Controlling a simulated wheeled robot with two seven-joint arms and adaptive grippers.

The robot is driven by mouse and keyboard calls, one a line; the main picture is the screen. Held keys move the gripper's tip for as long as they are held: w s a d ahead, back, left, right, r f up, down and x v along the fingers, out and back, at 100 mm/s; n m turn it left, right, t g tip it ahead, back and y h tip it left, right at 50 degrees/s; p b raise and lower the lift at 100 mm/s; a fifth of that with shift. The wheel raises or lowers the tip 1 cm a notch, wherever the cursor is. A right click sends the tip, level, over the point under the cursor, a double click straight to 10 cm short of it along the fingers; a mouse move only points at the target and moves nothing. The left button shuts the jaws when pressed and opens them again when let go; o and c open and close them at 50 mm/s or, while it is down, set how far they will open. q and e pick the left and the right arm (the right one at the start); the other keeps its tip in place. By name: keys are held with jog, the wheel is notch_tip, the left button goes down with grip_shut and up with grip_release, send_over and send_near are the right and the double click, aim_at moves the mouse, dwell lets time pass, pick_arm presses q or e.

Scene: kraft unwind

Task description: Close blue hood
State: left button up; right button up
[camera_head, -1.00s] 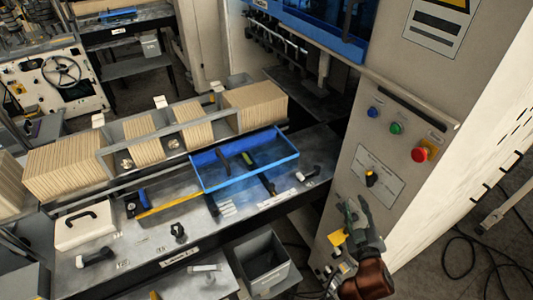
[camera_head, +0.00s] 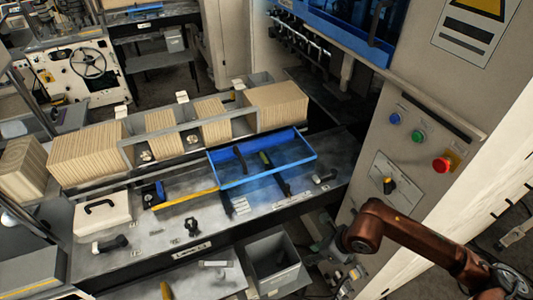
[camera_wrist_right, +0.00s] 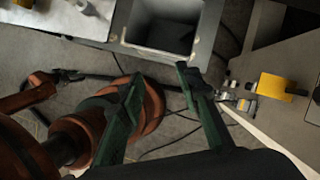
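A blue-framed see-through hood (camera_head: 215,168) lies over the right part of the workbench, with black-handled tools showing through it. A second blue hood with a clear window (camera_head: 335,32) is on the machine at the top right, its lower edge raised above a dark opening; a dark handle (camera_head: 376,22) is on its front. My right arm crosses the lower right of the head view, in front of the machine's side. In the wrist view my right gripper (camera_wrist_right: 160,75) has its two green fingers apart with nothing between them. My left gripper is not in view.
A grey bin (camera_head: 272,262) stands below the workbench, also in the wrist view (camera_wrist_right: 165,22). Brown card stacks (camera_head: 277,106) line the bench's back.

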jog(key=shift+w+d+f+h, duration=0.1)
jog(key=shift+w+d+h, duration=0.1)
jog(key=shift+d, duration=0.15)
jog(key=shift+w+d+f+h, duration=0.1)
jog(key=shift+d+h, duration=0.1)
jog(key=shift+d, duration=0.15)
jog(key=shift+r, duration=0.1)
